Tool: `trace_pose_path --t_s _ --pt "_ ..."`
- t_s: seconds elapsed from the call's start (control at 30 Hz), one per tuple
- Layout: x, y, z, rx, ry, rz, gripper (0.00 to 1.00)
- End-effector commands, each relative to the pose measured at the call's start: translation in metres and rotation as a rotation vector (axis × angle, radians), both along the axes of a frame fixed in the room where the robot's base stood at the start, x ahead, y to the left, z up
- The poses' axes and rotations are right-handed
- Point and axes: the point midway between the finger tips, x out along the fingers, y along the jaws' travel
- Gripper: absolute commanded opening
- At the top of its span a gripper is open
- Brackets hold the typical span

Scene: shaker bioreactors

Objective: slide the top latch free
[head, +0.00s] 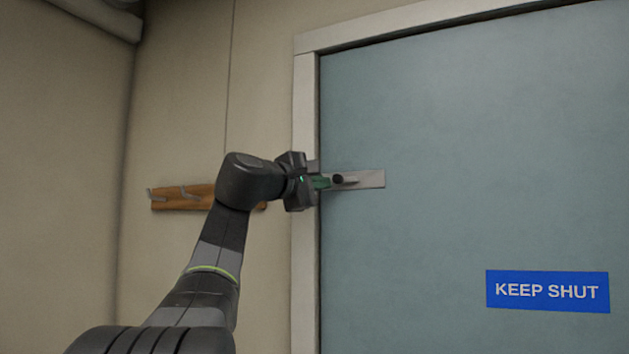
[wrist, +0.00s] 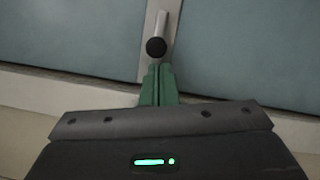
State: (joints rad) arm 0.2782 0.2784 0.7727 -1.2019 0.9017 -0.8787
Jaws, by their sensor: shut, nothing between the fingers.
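The top latch (head: 371,179) is a light metal plate with a bolt on the blue-grey door, at the door's left edge by the frame. Its dark round knob (head: 338,179) stands out from it. In the wrist view the knob (wrist: 156,47) is just beyond my fingertips, with the metal bolt (wrist: 161,22) running up behind it. My gripper (head: 325,182) has green fingers, shut together with nothing between them. In the wrist view the shut fingertips (wrist: 159,68) point at the knob from the frame side. I cannot tell whether they touch it. The latch's frame-side end is hidden behind my gripper.
The door (head: 470,130) carries a blue KEEP SHUT sign (head: 547,291) at lower right. A white door frame (head: 305,260) runs down its left side. A wooden rail with metal hooks (head: 180,198) is on the wall behind my arm. The door face right of the latch is clear.

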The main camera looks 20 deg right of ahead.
Motion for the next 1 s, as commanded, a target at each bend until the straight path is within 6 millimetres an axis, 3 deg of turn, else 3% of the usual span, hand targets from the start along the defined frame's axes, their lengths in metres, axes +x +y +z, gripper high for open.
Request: trace_pose_path --t_s 0.27,0.6,1.0 --pt "-0.001 -0.001 0.000 0.000 0.000 -0.001 0.00" --pt "-0.032 -0.026 0.000 0.000 -0.001 -0.002 0.00" --pt "-0.033 -0.026 0.000 0.000 -0.001 -0.001 0.00"
